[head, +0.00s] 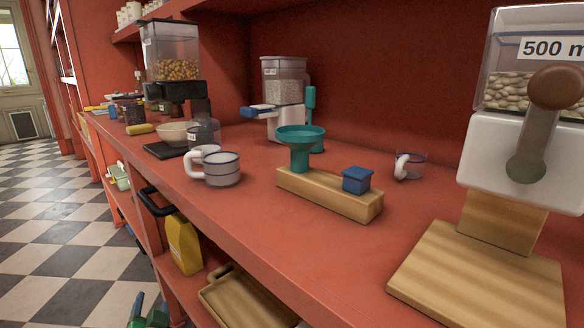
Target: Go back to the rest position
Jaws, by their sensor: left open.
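My left gripper (148,308) shows at the bottom edge of the head view, left of centre. Only its green and blue finger ends are in the picture; the rest is cut off. It is low, below the level of the red counter (250,225) and in front of the lower shelf. Its fingers are apart, and I see nothing between them. My right gripper is not in view.
A yellow container (183,245) and a wooden tray (235,300) are on the lower shelf near my left gripper. The counter holds a mug (220,170), a wooden block with a teal funnel (300,145), and dispensers (515,150). The checkered floor (50,240) at left is clear.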

